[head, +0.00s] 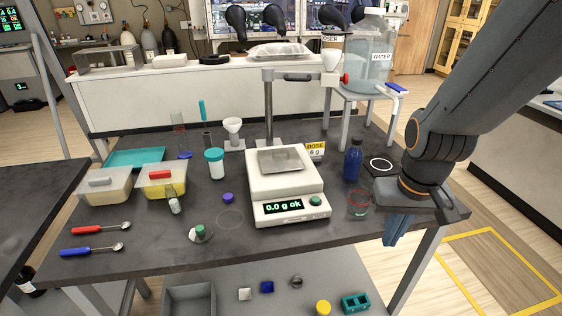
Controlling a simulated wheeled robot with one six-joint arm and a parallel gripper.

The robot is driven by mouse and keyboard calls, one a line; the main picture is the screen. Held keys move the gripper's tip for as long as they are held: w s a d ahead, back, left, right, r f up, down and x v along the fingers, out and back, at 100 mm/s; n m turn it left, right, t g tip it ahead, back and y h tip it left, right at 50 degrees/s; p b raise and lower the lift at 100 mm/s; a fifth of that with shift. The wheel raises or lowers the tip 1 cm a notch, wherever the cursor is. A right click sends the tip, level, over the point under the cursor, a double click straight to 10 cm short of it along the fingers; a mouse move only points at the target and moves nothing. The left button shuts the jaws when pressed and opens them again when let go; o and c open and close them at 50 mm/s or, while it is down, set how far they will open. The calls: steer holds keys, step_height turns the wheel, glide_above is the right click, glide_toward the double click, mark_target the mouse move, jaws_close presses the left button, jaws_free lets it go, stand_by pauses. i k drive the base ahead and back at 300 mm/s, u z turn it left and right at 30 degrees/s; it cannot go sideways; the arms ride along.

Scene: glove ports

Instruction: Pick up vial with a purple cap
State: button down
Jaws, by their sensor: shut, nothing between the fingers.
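A small round purple cap (228,197) shows on the dark table, left of the white scale; I cannot tell whether a vial body is under it. A clear vial (173,197) with a whitish lower end is left of it, in front of the yellow-filled tub. My gripper (391,242) hangs on the right, near the table's front right edge, its blue fingers pointing down. It is shut and empty, far from the purple cap, with the scale between them.
The scale (286,190) reads 0.0 g. A blue bottle (353,161), a white jar with a teal lid (215,164) and a funnel stand (233,131) stand nearby. Red and blue spoons (92,249) lie front left. A lower shelf (225,290) holds small items.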

mark_target(170, 193)
steer(key=z, duration=1)
steer(key=k, duration=0.95)
steer(key=u, duration=1.6)
steer(key=i, duration=0.8)
